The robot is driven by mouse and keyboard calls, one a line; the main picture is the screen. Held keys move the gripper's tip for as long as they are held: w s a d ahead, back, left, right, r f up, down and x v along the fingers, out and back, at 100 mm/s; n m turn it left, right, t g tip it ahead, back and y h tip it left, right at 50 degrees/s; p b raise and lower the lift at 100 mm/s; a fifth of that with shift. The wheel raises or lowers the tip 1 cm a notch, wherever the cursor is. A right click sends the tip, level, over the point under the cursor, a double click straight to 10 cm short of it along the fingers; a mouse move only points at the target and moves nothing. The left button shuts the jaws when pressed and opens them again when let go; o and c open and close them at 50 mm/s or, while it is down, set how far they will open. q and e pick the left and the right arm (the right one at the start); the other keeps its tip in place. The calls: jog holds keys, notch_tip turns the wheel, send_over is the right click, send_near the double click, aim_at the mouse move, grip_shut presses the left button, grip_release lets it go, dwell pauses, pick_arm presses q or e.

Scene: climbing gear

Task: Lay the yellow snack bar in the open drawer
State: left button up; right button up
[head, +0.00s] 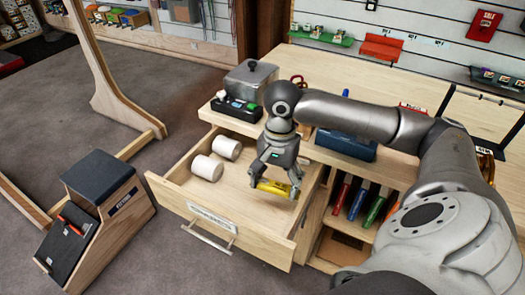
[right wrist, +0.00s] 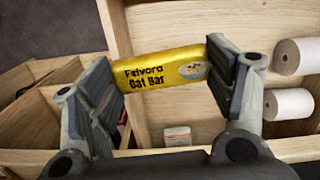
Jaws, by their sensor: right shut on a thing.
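The yellow snack bar (head: 273,188) is held across the fingers of my right gripper (head: 277,190), which is shut on it. In the right wrist view the bar (right wrist: 165,70) reads "Oat Bar" and spans between the two finger pads. The open drawer (head: 262,246) is pulled out below. The gripper and bar are over the drawer's right part, near its right side wall; the exact height above the floor is hard to tell. My left gripper is not in view.
Two white rolls, a front one (head: 207,167) and a back one (head: 227,148), lie in the drawer's left part. A small pale item (right wrist: 177,136) shows beyond the bar in the right wrist view. Shelf compartments with colored items (head: 357,203) stand right of the drawer.

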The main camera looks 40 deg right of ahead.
jog(key=d+m, duration=0.1)
jog(key=d, duration=0.1)
send_over(245, 189)
jog(key=f, duration=0.9)
jog(key=shift+s+d+f, duration=0.15)
jog(key=shift+s+f, duration=0.05)
jog(key=shift+s, duration=0.1)
jog(key=shift+w+f, duration=0.4)
jog(key=shift+f, duration=0.2)
notch_tip(245, 189, down, 3)
jog(key=o, duration=1)
jog(key=shift+f, duration=0.1)
